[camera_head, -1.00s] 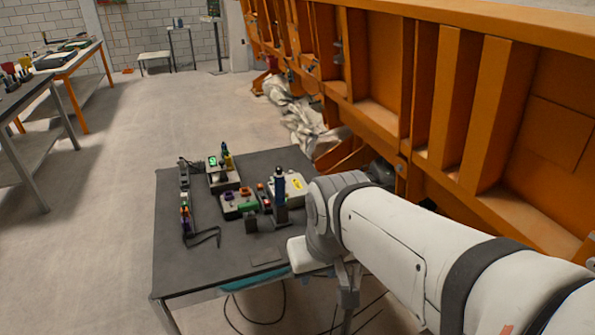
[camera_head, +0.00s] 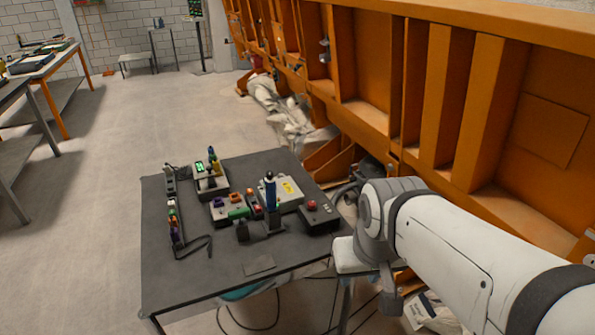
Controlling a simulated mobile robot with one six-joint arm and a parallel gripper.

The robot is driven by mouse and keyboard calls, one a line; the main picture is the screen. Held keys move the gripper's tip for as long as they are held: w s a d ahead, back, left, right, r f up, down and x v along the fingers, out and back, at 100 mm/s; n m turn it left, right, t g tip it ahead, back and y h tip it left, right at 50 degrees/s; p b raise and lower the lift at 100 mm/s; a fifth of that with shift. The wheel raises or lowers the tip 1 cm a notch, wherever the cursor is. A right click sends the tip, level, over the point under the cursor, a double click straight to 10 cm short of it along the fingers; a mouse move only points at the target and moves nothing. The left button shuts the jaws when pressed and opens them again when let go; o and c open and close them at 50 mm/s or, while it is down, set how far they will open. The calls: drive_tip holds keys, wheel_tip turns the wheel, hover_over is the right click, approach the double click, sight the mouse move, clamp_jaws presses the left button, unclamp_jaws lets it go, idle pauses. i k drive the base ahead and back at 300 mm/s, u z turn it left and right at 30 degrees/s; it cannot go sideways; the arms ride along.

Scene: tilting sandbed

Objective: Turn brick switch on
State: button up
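Several small control boxes stand on a dark-topped table (camera_head: 200,285). One has a green lit display (camera_head: 199,166). A grey box with coloured buttons (camera_head: 219,203) and a green part is nearer. A blue upright lever with a dark knob (camera_head: 270,194) rises beside a pale box with a yellow label (camera_head: 288,188). A dark box with a red button (camera_head: 313,207) sits at the right edge. I cannot tell which of these is the brick switch or how it is set. My gripper (camera_head: 389,296) seems to hang below my wrist, right of the table; its fingers are too unclear to read.
A dark strip with coloured pieces (camera_head: 172,208) and a bent black rod (camera_head: 196,246) lie along the table's left side. A large orange ribbed frame (camera_head: 400,90) runs along the right. The floor (camera_head: 90,220) left of the table is clear.

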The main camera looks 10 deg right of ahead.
sight(311, 205)
drive_tip(key=u, duration=0.05)
drive_tip(key=i, duration=0.95)
drive_tip(key=z, duration=0.1)
